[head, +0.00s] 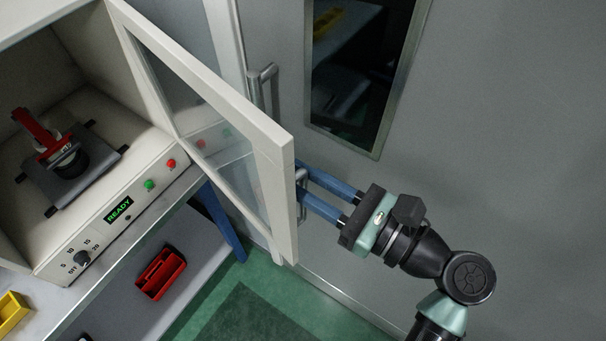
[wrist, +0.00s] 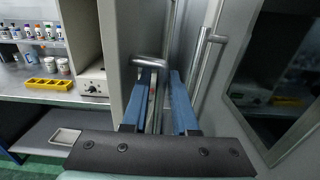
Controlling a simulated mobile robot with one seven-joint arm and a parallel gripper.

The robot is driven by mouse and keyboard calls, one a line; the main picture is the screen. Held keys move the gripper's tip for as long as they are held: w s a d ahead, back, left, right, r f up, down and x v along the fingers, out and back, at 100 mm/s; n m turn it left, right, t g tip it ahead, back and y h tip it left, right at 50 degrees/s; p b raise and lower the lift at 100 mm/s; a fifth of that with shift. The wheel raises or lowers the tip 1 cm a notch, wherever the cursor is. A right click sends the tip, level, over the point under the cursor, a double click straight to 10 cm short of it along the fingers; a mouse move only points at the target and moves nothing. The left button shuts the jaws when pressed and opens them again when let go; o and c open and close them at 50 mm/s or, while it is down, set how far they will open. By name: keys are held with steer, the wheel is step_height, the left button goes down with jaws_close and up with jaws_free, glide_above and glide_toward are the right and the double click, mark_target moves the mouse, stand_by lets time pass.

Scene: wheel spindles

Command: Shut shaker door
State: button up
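The shaker (head: 120,215) is a white cabinet at the left in the head view, with a lit READY display. Its door (head: 285,185), a white frame with a clear pane, stands wide open toward my gripper. A metal handle (head: 301,178) is on the door's outer face. My gripper (head: 300,180) is at this handle, its two blue fingers apart. In the wrist view the door handle (wrist: 150,62) lies between the fingers (wrist: 160,78), which look open around it; contact is unclear. The fingertips are partly hidden by the door edge and handle.
A platform (head: 85,185) bearing a red-topped item (head: 36,130) is inside the shaker. A red bin (head: 160,273) is below the bench. A wall door with a metal handle (head: 262,85) and dark window (head: 350,70) stands behind. Yellow rack (wrist: 50,85) and bottles are on the bench.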

jaws_close()
stand_by(1.3)
